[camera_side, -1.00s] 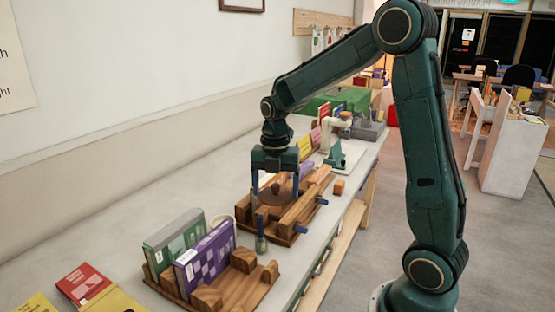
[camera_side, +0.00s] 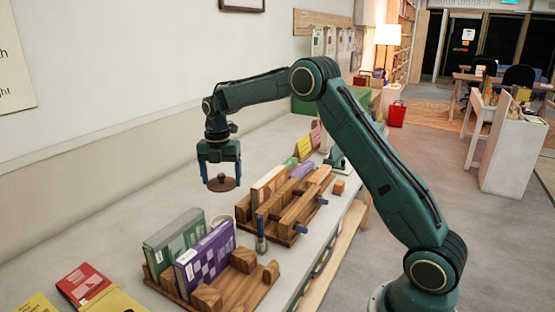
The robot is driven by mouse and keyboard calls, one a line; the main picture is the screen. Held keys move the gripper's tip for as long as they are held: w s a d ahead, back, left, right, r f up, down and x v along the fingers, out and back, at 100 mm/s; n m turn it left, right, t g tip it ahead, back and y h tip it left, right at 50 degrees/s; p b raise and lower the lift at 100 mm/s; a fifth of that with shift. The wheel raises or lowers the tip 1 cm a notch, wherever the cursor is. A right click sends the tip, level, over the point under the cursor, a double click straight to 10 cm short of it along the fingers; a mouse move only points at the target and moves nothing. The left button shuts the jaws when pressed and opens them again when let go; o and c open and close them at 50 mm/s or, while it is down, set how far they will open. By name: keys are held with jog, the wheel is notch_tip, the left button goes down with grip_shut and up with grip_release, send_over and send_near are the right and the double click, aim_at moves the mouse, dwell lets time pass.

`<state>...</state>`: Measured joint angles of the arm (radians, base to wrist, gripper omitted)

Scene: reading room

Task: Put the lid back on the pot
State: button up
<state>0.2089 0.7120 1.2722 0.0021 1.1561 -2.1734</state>
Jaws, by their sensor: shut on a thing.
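My gripper (camera_side: 221,178) is shut on a round dark brown lid (camera_side: 222,186) and holds it level in the air, to the left of the wooden book stand. The fingers are at the lid's middle, where its knob is. Below the lid, partly hidden behind the standing books, the pale round rim (camera_side: 217,217) of a vessel shows on the table. It may be the pot; most of it is hidden. The lid is clear of it, higher up.
A wooden rack with green (camera_side: 172,238) and purple (camera_side: 206,256) books stands in front of the pale rim. A wooden stand with books (camera_side: 290,218) is to the right, with a small wooden block (camera_side: 339,187) beyond it. The table (camera_side: 130,225) is bare along the wall.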

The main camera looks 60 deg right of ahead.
aim_at(218, 182)
jog(key=shift+w+f, duration=0.2)
jog(key=shift+w, duration=0.4)
jog(key=shift+f, duration=0.1)
jog(key=shift+f, duration=2.15)
jog(key=shift+f, duration=1.25)
jog(key=shift+f, duration=0.7)
jog(key=shift+f, duration=2.1)
dwell(1.1)
